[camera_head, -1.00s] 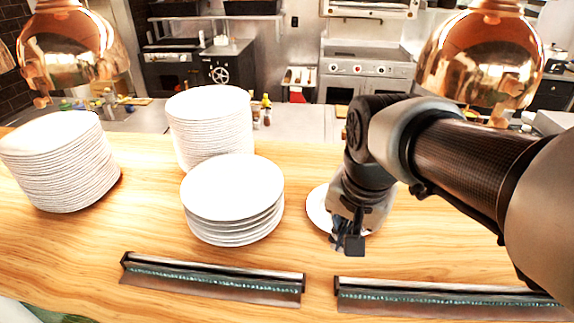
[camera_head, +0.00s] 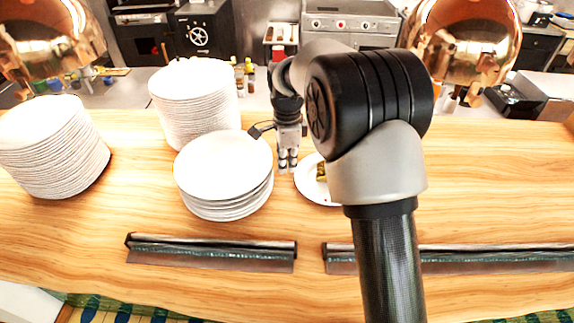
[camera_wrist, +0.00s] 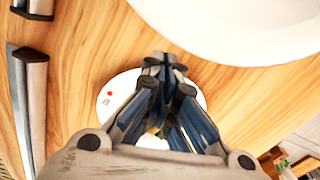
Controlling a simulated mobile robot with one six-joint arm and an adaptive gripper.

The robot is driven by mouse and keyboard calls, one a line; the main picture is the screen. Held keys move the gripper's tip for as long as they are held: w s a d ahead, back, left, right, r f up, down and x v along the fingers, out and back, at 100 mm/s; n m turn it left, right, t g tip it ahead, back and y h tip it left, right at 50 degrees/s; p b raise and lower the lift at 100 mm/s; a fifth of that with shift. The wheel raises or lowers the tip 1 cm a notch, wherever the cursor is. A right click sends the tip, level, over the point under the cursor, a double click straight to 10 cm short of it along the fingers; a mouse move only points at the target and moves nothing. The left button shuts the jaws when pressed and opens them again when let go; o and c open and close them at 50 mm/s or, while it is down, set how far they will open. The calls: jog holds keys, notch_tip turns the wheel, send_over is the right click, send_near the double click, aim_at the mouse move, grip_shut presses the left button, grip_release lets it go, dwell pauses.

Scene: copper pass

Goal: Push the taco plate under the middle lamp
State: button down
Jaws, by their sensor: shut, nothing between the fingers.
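The taco plate (camera_head: 309,187) is a small white plate on the wooden counter, right of the short plate stack. Some food shows at its right, but my arm hides much of it. In the wrist view, the plate (camera_wrist: 109,100) is partly covered by my fingers. My gripper (camera_head: 287,168) is shut and empty, pointing down at the plate's left side, between it and the short stack; in the wrist view it is at centre (camera_wrist: 163,60). I cannot tell whether it touches the plate. Copper lamps hang at upper left (camera_head: 48,40) and upper right (camera_head: 468,45); which is the middle one is unclear.
A short plate stack (camera_head: 223,165) stands close left of my gripper. Taller stacks stand behind it (camera_head: 193,105) and at far left (camera_head: 50,150). Two dark rails (camera_head: 212,254) (camera_head: 500,259) lie along the front. The counter right of my arm is clear.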

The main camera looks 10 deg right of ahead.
aim_at(290, 191)
notch_tip(290, 191, down, 8)
jog(key=shift+b, duration=0.85)
jog(key=d+p, duration=0.2)
jog(key=d, duration=0.7)
jog(key=d+p, duration=0.1)
jog(key=d, duration=0.9)
jog(key=w+d+p, duration=0.1)
jog(key=d+p, duration=0.1)
jog(key=d, duration=0.7)
jog(key=shift+d+p, duration=0.35)
jog(key=shift+d, duration=0.05)
jog(key=shift+a, duration=0.1)
jog(key=a+b, duration=0.2)
jog(key=a, duration=0.7)
jog(key=a+b, duration=0.1)
jog(key=a, duration=0.8)
jog(key=s+a+b, duration=0.1)
jog(key=a+b, duration=0.1)
jog(key=a, duration=0.7)
jog(key=shift+a+b, duration=0.3)
jog(key=shift+a+r, duration=0.25)
jog(key=shift+a, duration=0.4)
notch_tip(290, 191, up, 9)
jog(key=p, duration=0.2)
jog(key=shift+d, duration=0.15)
